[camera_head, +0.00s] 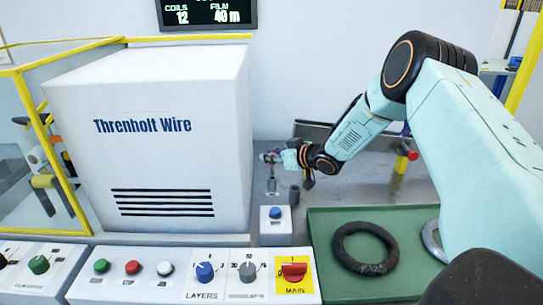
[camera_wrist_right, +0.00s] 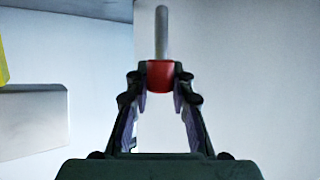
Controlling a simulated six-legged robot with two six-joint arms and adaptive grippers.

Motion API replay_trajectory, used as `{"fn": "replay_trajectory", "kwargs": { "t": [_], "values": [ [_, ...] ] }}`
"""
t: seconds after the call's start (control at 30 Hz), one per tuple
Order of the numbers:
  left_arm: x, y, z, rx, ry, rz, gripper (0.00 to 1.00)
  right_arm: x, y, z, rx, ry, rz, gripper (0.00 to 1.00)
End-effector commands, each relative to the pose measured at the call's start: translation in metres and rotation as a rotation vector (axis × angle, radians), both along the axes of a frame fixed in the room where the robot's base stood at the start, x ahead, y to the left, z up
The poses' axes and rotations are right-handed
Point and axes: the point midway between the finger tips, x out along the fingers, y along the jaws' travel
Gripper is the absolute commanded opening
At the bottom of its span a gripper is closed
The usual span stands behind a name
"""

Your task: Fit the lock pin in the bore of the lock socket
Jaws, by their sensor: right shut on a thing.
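My right gripper (camera_head: 268,157) reaches in from the right, beside the white machine's right side. In the right wrist view the gripper (camera_wrist_right: 160,82) is shut on the lock pin's red head (camera_wrist_right: 160,76). The pin's grey shank (camera_wrist_right: 161,32) sticks straight out beyond the fingertips, with its far end clear of anything I can make out. In the head view the pin is too small to make out well. A small dark upright cylinder (camera_head: 294,194) stands below the gripper; I cannot tell whether it is the lock socket. No bore is visible. My left gripper is out of view.
The white machine cabinet (camera_head: 180,165) stands close to the gripper's left. A blue-button box (camera_head: 276,238) and a control panel with knobs (camera_head: 187,291) are in front. A green tray (camera_head: 323,222) holds a black coil (camera_head: 365,270) and a grey coil (camera_head: 431,240).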

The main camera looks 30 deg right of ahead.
Motion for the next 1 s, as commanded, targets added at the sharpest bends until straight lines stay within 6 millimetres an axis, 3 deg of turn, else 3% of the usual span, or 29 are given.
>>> {"fn": "replay_trajectory", "kwargs": {
  "t": [1.0],
  "values": [
    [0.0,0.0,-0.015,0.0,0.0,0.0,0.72,0.0,0.0,-0.022,0.0,-0.001,0.0,0.0]
  ]
}}
